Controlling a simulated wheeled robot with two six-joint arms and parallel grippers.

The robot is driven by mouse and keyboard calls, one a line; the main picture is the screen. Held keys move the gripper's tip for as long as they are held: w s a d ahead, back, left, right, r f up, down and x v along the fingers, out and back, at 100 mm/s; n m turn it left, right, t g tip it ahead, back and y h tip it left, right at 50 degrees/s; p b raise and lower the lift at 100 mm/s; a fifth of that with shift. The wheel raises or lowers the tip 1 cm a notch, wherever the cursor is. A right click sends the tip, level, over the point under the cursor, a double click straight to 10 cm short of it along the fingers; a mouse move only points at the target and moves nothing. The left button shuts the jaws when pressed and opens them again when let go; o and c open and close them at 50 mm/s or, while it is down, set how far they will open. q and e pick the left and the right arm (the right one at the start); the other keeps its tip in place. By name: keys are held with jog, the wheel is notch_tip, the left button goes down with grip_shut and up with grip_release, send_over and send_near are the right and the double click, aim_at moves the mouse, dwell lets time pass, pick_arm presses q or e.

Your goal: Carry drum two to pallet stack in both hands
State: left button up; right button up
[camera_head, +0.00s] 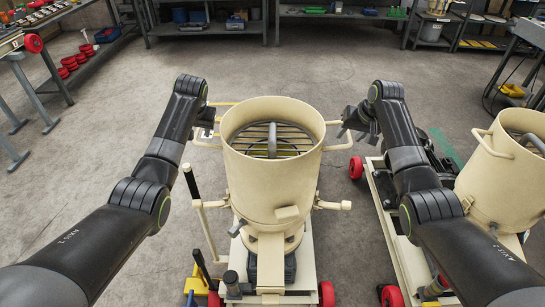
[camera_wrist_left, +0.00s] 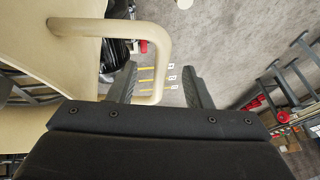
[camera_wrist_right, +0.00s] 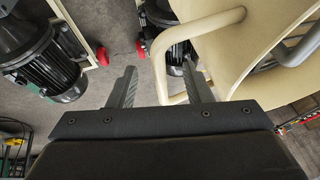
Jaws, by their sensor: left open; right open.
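A cream drum (camera_head: 270,165), open at the top with a grille and a grey bar inside, stands upright on a cream wheeled machine in the middle of the head view. I cannot read a number on it. My left gripper (camera_head: 208,125) is open at its left handle. In the left wrist view the handle (camera_wrist_left: 155,60) runs between the spread fingers (camera_wrist_left: 157,84). My right gripper (camera_head: 356,122) is open at the opposite handle; in the right wrist view that handle (camera_wrist_right: 160,65) also runs between the fingers (camera_wrist_right: 160,84). I cannot make out a pallet stack.
A second cream drum (camera_head: 506,170) stands on another wheeled machine at the right, close to my right arm. Shelves (camera_head: 205,28) line the back, and a bench with red parts (camera_head: 68,66) is at the left. The grey floor behind the middle drum is clear.

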pick_arm(q)
jog(key=shift+x, duration=1.8)
pick_arm(e)
jog(key=shift+x, duration=1.8)
pick_arm(q)
grip_shut()
pick_arm(e)
grip_shut()
